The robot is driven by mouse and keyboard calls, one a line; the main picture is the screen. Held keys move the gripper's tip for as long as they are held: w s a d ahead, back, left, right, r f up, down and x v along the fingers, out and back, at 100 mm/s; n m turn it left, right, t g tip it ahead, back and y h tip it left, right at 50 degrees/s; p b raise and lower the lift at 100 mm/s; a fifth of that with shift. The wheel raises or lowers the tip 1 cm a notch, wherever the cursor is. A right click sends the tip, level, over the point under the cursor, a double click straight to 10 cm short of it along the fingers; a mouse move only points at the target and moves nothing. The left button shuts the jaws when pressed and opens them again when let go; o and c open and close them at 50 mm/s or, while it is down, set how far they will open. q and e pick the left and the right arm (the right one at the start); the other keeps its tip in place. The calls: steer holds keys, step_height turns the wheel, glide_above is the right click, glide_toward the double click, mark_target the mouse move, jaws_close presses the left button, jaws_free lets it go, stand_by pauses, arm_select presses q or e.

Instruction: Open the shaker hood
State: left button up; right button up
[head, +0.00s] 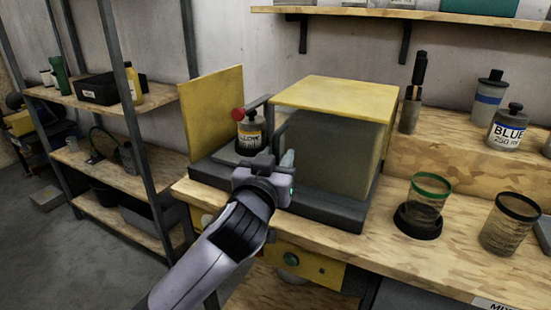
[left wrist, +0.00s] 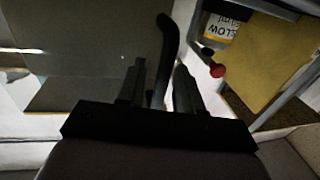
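The shaker stands on the wooden bench, with a dark grey base (head: 322,208) and a hood with a yellow top (head: 340,95) and dark see-through sides. The hood's see-through panel fills the upper left of the left wrist view (left wrist: 85,45). A bottle with a yellow label (head: 249,138) stands on the left part of the base, beside the hood; it also shows in the left wrist view (left wrist: 222,28). My left gripper (head: 275,161) is in front of the hood's left side. Its fingers (left wrist: 157,88) are apart, with a dark curved handle (left wrist: 167,45) between them; contact is unclear. My right gripper is out of view.
A yellow panel (head: 212,108) stands upright left of the shaker, near a red knob (head: 238,114). A green-rimmed jar (head: 428,195) and a black-rimmed jar (head: 512,222) stand at right. A shelf rack (head: 150,100) is at left.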

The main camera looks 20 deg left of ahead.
arm_select(q)
steer(key=s, duration=0.7)
steer(key=shift+d+b, duration=0.35)
steer(key=shift+d, duration=0.05)
steer(key=shift+f, duration=0.1)
steer(key=s+f+m+g+h+p, duration=0.2)
steer(key=s+f+g, duration=0.15)
steer(key=f, duration=0.85)
steer(key=s+f+m+g+h+p, duration=0.2)
steer(key=s+f, duration=0.3)
steer(key=f, duration=0.8)
steer(key=s+a+f+g, duration=0.1)
steer(key=s+f+g, duration=0.1)
steer(key=s+f, duration=0.5)
steer(key=shift+s+f+p, duration=0.25)
steer(key=shift+s+p, duration=0.2)
steer(key=shift+s, duration=0.8)
